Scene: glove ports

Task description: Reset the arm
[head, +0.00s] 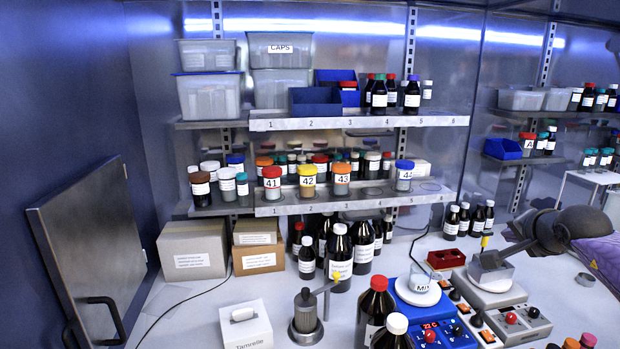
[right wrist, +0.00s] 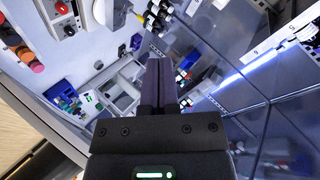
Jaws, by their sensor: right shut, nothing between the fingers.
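My right arm comes in from the right edge of the head view. My left gripper is not in the head view.
Shelves (head: 360,120) hold bottles, labelled jars and bins. Tall brown bottles (head: 375,307), a metal stand (head: 305,318) and a blue stirrer (head: 418,294) crowd the bench. A white box (head: 246,325) stands front left.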

